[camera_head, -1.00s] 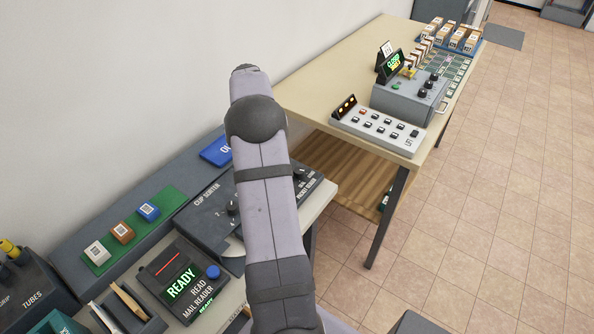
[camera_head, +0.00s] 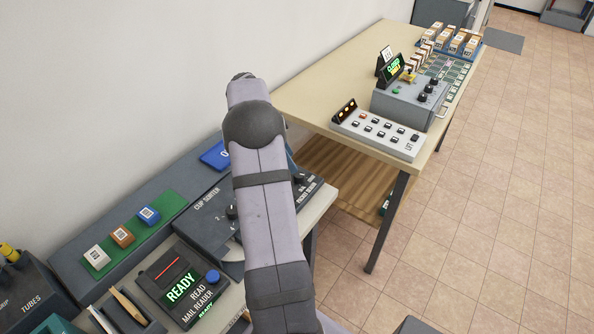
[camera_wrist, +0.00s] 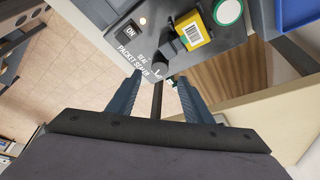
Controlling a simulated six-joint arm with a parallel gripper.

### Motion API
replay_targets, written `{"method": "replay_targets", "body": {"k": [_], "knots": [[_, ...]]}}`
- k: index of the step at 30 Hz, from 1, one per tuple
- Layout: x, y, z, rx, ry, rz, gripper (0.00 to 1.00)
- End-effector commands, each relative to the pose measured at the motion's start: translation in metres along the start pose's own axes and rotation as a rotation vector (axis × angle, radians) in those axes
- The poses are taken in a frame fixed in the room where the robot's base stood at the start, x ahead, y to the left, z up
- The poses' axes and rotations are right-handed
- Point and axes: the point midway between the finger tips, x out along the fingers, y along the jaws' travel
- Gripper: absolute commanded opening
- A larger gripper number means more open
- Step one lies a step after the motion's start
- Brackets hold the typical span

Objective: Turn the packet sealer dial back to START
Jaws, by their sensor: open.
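The packet sealer (camera_wrist: 112,28) is a dark grey unit with white PACKET SEALER lettering, at the top of the wrist view. A dark knob with a white mark, apparently its dial (camera_wrist: 157,68), sits near the panel's edge beside the lettering; I cannot read its setting. My gripper (camera_wrist: 160,75) is open, with its fingertips on either side of the knob in the picture; I cannot tell whether they touch it. A yellow barcoded packet (camera_wrist: 192,30) lies at the sealer.
The clip sorter (camera_head: 205,208) and mail reader (camera_head: 182,283), showing READY, stand to the left on the same bench. A blue tray (camera_wrist: 297,14) is close by at the upper right of the wrist view. A wooden table (camera_head: 330,75) with devices stands beyond.

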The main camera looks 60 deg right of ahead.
Motion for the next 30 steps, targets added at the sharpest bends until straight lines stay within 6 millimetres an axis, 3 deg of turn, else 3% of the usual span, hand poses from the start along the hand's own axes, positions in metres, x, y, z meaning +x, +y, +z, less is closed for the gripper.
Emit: {"method": "replay_targets", "body": {"k": [15, 29, 30], "knots": [[0.058, 0.001, -0.001, -0.002, 0.0, 0.004, 0.46], [0.07, 0.0, 0.0, -0.002, 0.0, 0.001, 0.46], [0.07, 0.0, 0.0, -0.002, 0.0, 0.001, 0.37]]}}
